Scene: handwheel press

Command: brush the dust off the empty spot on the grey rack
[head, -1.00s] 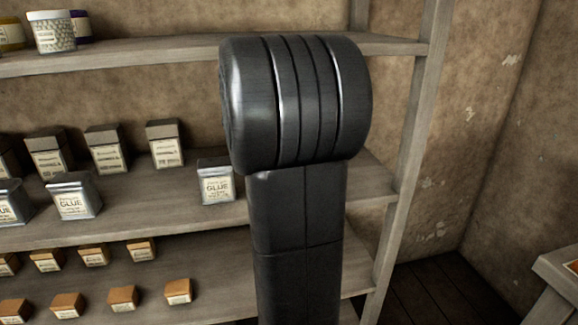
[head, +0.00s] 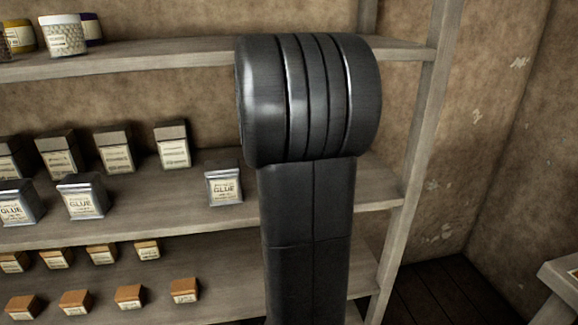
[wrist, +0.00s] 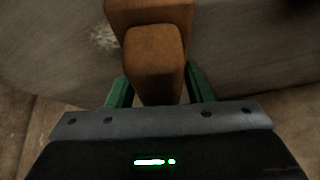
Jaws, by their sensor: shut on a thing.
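In the wrist view my gripper (wrist: 160,90) is shut on a brown, rounded, block-like thing (wrist: 153,55) between its green fingers. A wider brown part (wrist: 150,10) shows just beyond it; I cannot tell whether the two are one piece. In the head view the grey rack (head: 300,58) fills the left and middle. Its middle shelf has a gap (head: 150,198) in the front row of glue tins. My gripper is hidden there behind my arm.
Glue tins (head: 222,185) stand either side of the gap, with taller dark-lidded boxes (head: 172,146) behind. Jars (head: 63,36) stand on the top shelf. A table corner (head: 560,278) juts in at right.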

